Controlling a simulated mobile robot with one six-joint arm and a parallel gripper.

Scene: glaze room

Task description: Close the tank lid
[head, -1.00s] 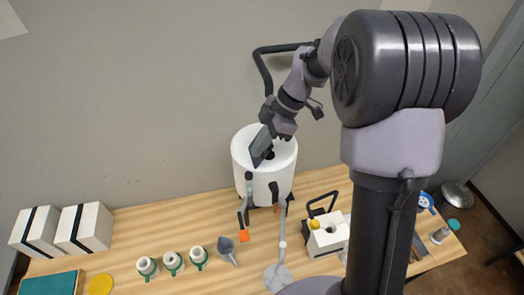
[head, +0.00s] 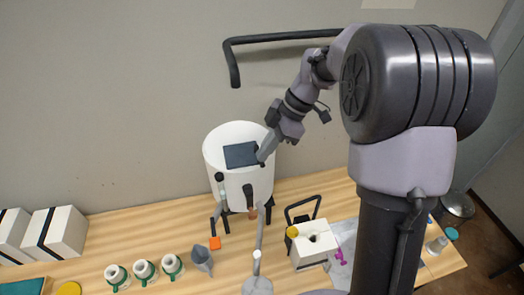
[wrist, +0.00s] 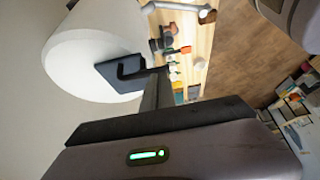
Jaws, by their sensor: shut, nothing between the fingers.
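The white round tank (head: 240,183) stands on the wooden bench by the wall. Its dark square lid (head: 241,154) lies about flat over the middle of the tank's top, and no opening shows beside it. In the wrist view, the white tank (wrist: 75,55) appears sideways, and the lid (wrist: 112,72) shows a dark bent handle. My gripper (head: 262,156) is shut and empty at the lid's right edge. Its narrow fingers (wrist: 153,85) end close to the lid; I cannot tell whether they touch it.
A dark pipe (head: 280,38) runs on the wall above the tank. Several white-and-green cups (head: 145,270) and a grey funnel (head: 202,258) stand at the front left. A white box (head: 313,243) with a black handle stands right of the tank.

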